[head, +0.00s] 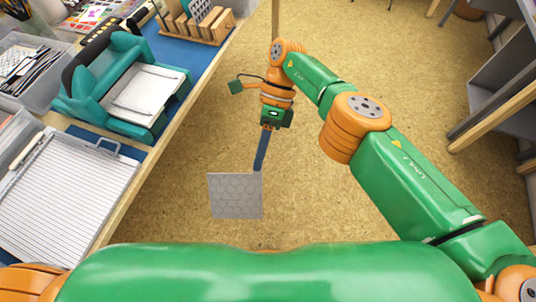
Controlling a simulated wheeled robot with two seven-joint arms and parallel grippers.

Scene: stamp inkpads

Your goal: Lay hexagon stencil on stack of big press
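A grey square hexagon stencil (236,196) hangs over open floor, its hexagon pattern facing me. My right gripper (259,168) is shut on its top right corner. The teal big press (85,75) stands on the table at the left, with a black handle bar along its top. A stack of pale flat sheets (148,88) lies on its bed. The stencil is well to the right of the press and apart from it. My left gripper is not in view.
A wooden rack (205,30) holding upright plates stands at the back of the table. A lined board (65,195) lies in front of the press, and clear bins stand at the left. The table edge lies between press and stencil. Grey shelves (500,90) stand at the right.

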